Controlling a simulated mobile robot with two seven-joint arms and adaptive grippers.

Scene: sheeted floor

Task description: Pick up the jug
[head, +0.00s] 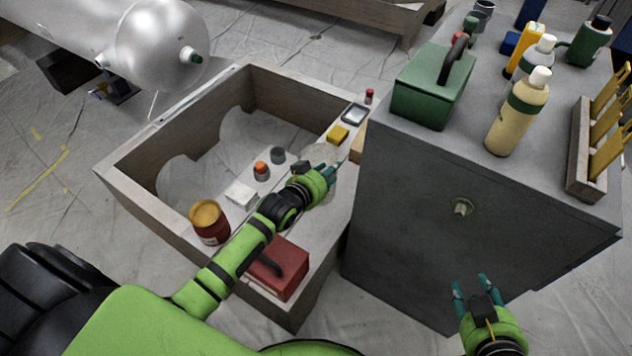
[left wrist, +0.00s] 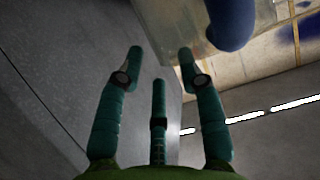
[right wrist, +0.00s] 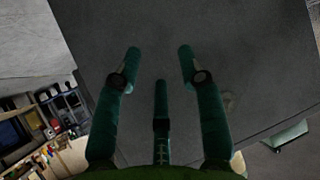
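A dark green container (head: 588,42) with a black cap and a side handle stands upright at the back of the grey cabinet's top; it looks the most like a jug. A pale rounded thing (head: 320,153) lies beyond my left gripper, partly hidden by it; I cannot tell what it is. My left gripper (head: 328,174) is over the right part of the wooden crate, its fingers (left wrist: 160,75) spread with nothing between them. My right gripper (head: 472,286) is open and empty in front of the cabinet, low down, well apart from the green container.
The grey cabinet (head: 440,222) carries a green toolbox (head: 425,98), a cream bottle (head: 515,120) and a wooden rack (head: 578,150). Sheeted floor (head: 50,130) is clear at left.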

